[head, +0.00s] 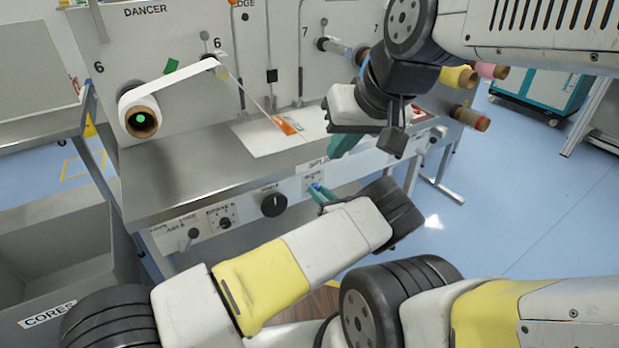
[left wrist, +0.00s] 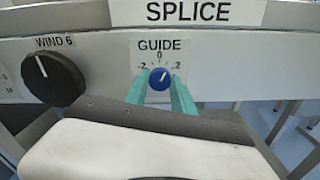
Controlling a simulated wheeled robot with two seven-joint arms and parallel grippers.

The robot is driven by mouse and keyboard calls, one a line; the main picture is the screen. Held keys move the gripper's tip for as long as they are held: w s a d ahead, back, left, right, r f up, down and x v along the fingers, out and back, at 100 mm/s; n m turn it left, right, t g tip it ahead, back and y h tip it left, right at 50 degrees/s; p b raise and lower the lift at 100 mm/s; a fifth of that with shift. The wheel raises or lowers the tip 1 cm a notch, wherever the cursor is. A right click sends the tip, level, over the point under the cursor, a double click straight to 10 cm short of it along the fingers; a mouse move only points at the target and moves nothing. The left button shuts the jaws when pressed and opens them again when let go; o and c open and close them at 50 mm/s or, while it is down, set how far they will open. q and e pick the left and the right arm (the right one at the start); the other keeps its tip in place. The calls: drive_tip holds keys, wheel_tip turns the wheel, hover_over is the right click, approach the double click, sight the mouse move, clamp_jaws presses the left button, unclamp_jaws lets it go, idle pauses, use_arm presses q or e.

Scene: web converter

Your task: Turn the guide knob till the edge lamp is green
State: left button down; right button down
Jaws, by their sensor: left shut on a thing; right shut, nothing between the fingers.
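The guide knob (left wrist: 159,78) is small and blue, on a white GUIDE scale plate from -2 to 2 in the left wrist view. Its white pointer tilts slightly right of straight up, near 0. My left gripper (left wrist: 160,88) is shut on it, one teal finger on each side. In the head view my left gripper (head: 318,191) meets the front rail at this knob, which is mostly covered. An orange dot (head: 233,2), seemingly the edge lamp, shows beside the partly cut EDGE label. My right gripper (head: 346,143) is shut and empty above the table's front.
The black WIND 6 knob (left wrist: 41,75) is left of the guide knob. A white roll (head: 140,113) feeds a web over a roller towards the steel table (head: 190,172). A grey CORES bin (head: 60,300) stands at lower left.

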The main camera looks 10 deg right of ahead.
idle(0.4)
use_arm(q)
drive_tip(key=c, duration=1.1)
unclamp_jaws()
drive_tip(key=shift+o, duration=0.2)
